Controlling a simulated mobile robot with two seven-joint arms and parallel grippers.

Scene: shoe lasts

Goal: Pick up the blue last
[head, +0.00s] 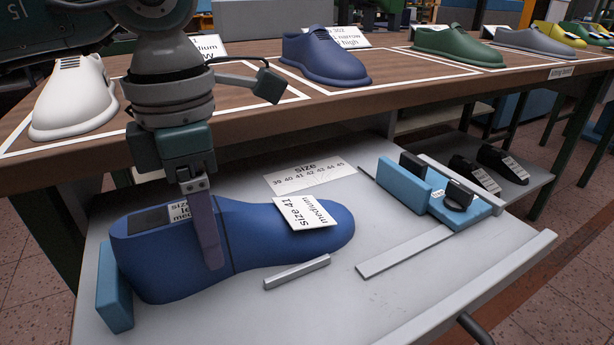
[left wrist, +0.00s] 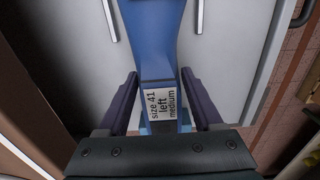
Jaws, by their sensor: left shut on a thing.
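The blue last (head: 270,245) lies on its side-long length on the light grey tray (head: 400,290), toe to the right, heel by a light-blue block (head: 114,288). It carries a "size 41 medium" label (head: 306,213). My left gripper (head: 212,252) is shut on its heel part from above, one purple finger showing against the near side. In the left wrist view the last (left wrist: 157,40) runs between the two fingers (left wrist: 160,76), with a "size 41 left medium" label. The far finger is hidden in the head view. My right gripper is not in view.
A size strip (head: 310,175) lies behind the last, and a grey bar (head: 297,272) lies in front. Light-blue blocks with black parts (head: 430,192) stand at right. On the wooden table behind are a white last (head: 73,95), another blue last (head: 325,58) and a green last (head: 457,46).

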